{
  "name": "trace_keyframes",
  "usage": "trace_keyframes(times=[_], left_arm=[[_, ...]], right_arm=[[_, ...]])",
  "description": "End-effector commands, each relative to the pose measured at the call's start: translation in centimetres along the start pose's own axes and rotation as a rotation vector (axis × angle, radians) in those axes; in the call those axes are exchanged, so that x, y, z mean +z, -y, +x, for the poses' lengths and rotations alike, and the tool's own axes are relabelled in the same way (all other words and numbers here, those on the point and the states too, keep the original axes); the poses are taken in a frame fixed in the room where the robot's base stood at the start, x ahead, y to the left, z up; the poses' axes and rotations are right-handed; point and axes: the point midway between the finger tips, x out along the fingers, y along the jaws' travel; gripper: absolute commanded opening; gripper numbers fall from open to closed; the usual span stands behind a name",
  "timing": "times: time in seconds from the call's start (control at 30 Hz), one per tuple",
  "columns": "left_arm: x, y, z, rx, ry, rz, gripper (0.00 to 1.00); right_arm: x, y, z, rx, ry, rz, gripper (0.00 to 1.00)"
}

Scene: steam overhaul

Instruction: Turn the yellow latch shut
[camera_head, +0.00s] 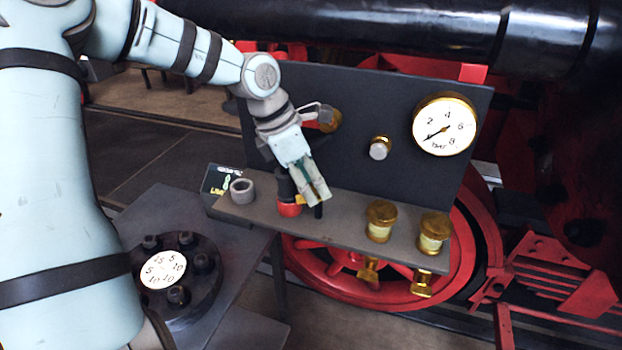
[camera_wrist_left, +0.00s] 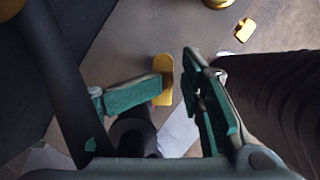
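The yellow latch (camera_head: 300,199) shows as a small piece beside a black cylinder with a red base (camera_head: 289,210) on the shelf, largely hidden by my left gripper. In the left wrist view the latch (camera_wrist_left: 163,78) is a flat, rounded yellow tab. My left gripper (camera_head: 320,198) points down at it from above. In the left wrist view its green-padded fingers (camera_wrist_left: 176,75) stand apart, with the tab at the tip of the left finger; whether they touch is unclear. The gap between the fingers holds nothing that I can see gripped. My right gripper is not in view.
A dark panel carries a brass pressure gauge (camera_head: 445,125) and a knob (camera_head: 380,148). On the shelf (camera_head: 340,220) stand a grey ring (camera_head: 242,191) and two brass-capped jars (camera_head: 381,221). A bolted flange (camera_head: 205,250) sits at lower left. Red wheels stand behind.

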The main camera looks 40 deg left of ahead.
Motion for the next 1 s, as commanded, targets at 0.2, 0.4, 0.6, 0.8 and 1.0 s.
trace_keyframes(times=[0.2, 0.4, 0.6, 0.8, 1.0], left_arm=[[0.05, 0.0, 0.05, 0.0, 0.001, 0.001, 0.35], [0.09, 0.0, 0.04, 0.0, 0.001, 0.002, 0.04], [0.13, -0.05, 0.0, 0.002, 0.002, 0.002, 0.25], [0.1, -0.06, -0.02, 0.002, 0.002, 0.001, 0.35], [0.14, -0.02, -0.2, 0.003, 0.003, 0.001, 0.35]], right_arm=[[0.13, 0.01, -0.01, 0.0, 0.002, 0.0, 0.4], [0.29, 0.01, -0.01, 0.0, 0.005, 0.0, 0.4], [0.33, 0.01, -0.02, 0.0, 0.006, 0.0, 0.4], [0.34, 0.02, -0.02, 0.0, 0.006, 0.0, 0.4], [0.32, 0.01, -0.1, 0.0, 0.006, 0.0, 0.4]])
